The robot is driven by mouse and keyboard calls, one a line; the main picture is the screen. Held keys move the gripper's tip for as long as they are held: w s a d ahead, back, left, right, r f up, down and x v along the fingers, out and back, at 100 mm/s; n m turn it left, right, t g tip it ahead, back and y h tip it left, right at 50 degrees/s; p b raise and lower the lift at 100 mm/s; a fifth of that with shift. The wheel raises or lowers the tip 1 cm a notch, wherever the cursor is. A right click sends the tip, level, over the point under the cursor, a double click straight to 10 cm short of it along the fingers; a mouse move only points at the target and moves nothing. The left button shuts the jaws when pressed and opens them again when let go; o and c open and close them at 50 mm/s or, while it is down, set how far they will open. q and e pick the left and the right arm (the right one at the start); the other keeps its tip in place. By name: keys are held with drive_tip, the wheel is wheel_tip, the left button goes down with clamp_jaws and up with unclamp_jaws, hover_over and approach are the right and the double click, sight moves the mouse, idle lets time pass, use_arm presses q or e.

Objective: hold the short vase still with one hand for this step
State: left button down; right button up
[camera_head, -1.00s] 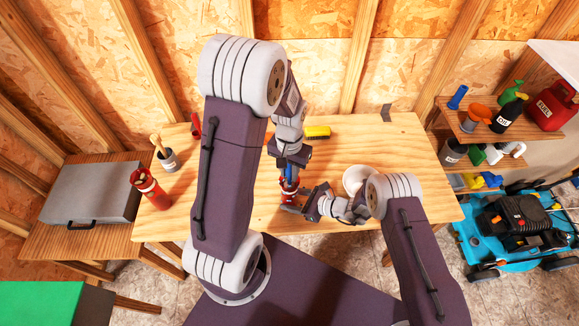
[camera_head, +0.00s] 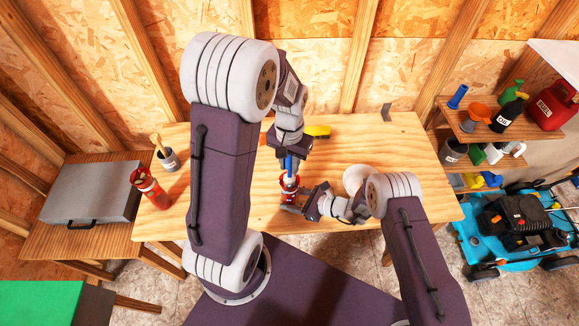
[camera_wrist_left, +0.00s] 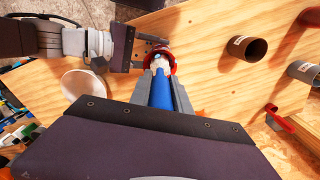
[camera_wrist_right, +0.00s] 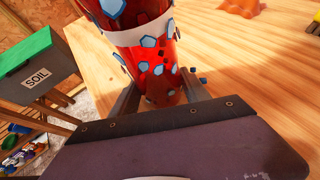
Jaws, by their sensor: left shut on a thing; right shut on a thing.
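The short vase (camera_head: 290,184), red with a white band, stands upright near the table's front centre. The right wrist view shows its red side (camera_wrist_right: 143,50) close up, covered with blue and dark flecks. My right gripper (camera_head: 291,207) is shut on the vase low down, its fingers on either side. My left gripper (camera_head: 290,160) is above the vase, shut on a blue-handled tool (camera_wrist_left: 162,90). The tool's pale lower end (camera_wrist_left: 160,64) is at the vase's mouth; how far in it reaches is hidden.
A taller red vase (camera_head: 150,190) and a pot with a wooden-handled tool (camera_head: 168,160) stand at the table's left. A yellow brush (camera_head: 318,131) lies behind my left gripper. A white bowl (camera_head: 358,178) is behind my right arm. The table's right part is clear.

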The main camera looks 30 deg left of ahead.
sight(290, 177)
use_arm(q)
drive_tip(key=shift+f, duration=2.3)
drive_tip(key=shift+r, duration=0.1)
drive_tip(key=shift+r, duration=2.15)
drive_tip(key=shift+f, duration=2.25)
drive_tip(key=shift+r, duration=2.25)
